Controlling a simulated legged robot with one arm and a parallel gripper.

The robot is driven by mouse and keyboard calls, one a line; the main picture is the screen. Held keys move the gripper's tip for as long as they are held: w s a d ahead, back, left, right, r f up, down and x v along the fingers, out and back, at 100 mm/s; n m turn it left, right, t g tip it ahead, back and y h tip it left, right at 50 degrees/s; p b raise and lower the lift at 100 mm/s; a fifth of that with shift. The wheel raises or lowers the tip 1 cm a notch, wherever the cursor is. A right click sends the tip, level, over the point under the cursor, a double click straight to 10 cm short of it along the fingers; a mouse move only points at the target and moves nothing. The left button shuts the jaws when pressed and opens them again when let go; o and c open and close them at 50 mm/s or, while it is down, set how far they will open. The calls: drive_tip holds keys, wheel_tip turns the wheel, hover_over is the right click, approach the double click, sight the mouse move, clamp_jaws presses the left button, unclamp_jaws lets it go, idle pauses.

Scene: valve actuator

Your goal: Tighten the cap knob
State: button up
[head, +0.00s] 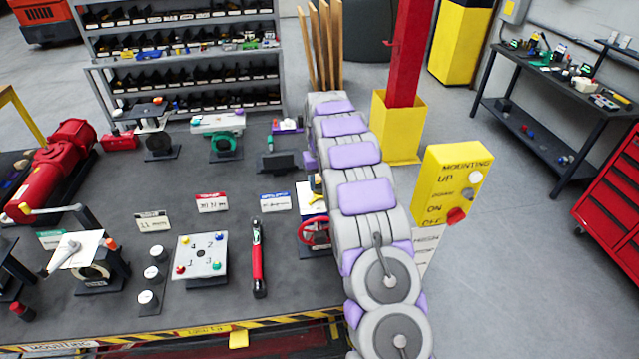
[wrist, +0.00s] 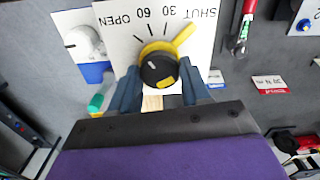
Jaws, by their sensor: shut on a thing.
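In the wrist view, a round black cap knob (wrist: 158,71) with a yellow mark sits on a yellow pointer lever (wrist: 178,42). They are on a white panel (wrist: 115,38) with OPEN, 60, 30 and SHUT marks, which appear upside down. The lever points up and right, to the SHUT side. My gripper (wrist: 159,83) has one blue-grey finger on each side of the knob and is shut on it. In the head view, my arm hides the gripper and the knob.
A white dial (wrist: 84,42) on a blue-edged plate stands left of the panel in the wrist view. In the head view, a red handwheel (head: 313,231) lies close beside my arm. A red-handled tool (head: 258,262) and a four-coloured plate (head: 201,256) are on the dark table (head: 120,190).

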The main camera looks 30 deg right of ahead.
sight(320, 185)
drive_tip(key=m, duration=0.5)
drive_tip(key=shift+m+b, duration=0.3)
drive_tip(key=shift+b, duration=0.05)
drive_tip(key=shift+s, duration=0.1)
drive_tip(key=o, duration=1.1)
drive_tip(key=shift+c, duration=0.2)
wheel_tip(320, 185, up, 17)
drive_tip(key=p, duration=0.4)
drive_tip(key=shift+r, duration=0.1)
idle(0.4)
